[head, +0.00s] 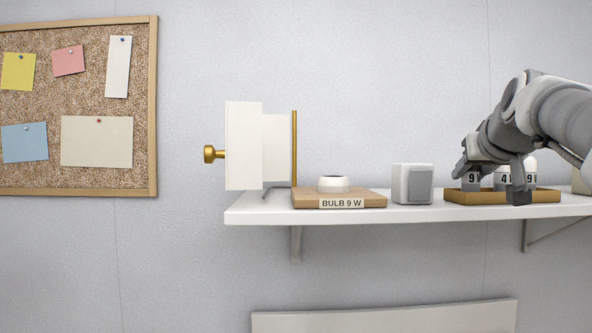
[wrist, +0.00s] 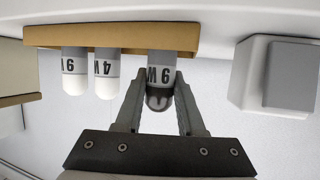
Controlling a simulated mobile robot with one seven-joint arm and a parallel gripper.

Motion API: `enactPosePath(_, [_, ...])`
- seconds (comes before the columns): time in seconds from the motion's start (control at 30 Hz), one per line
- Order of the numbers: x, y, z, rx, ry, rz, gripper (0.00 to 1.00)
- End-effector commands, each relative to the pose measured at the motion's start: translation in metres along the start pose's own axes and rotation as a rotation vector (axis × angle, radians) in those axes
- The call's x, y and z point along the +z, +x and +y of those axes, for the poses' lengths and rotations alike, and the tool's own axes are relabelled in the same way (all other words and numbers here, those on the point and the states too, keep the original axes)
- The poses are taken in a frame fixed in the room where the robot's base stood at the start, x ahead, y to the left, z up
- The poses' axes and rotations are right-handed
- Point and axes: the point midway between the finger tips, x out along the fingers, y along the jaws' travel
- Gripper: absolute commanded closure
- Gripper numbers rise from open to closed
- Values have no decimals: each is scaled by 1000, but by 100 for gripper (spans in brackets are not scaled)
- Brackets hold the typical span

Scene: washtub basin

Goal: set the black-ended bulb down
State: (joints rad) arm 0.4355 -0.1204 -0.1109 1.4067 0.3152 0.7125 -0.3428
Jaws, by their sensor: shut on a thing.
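The black-ended bulb (wrist: 160,72) has a grey body marked 9 W and a dark, glossy end. My gripper (wrist: 159,88) is shut on it near the dark end in the wrist view. Its other end is hidden behind the wall of the wooden tray (wrist: 130,37), so I cannot tell whether it touches the tray floor. In the head view the bulb (head: 471,182) is upright at the tray's left part, its top hidden by my gripper (head: 488,170). The tray (head: 480,198) also holds a white-ended 4 W bulb (wrist: 106,75) and a white-ended 9 W bulb (wrist: 75,74).
Left of the tray, a white and grey box (head: 412,184) stands close on the white shelf (head: 420,213). Further left are a wooden board (head: 370,199) labelled BULB 9 W with a round white socket (head: 333,185), and a white fixture (head: 244,145) with a brass knob.

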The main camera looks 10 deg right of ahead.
Motion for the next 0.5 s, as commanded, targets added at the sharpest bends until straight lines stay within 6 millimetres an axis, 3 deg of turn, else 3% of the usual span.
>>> enactPosePath(0.07, [4, 2, 0, 0, 0, 0, 100])
enactPosePath(0.1, [3, 1, 0, 0, 0, 0, 57])
enactPosePath(0.23, [2, 1, 0, 0, 0, 0, 33])
enactPosePath(0.5, [2, 1, 0, 0, 0, 0, 32])
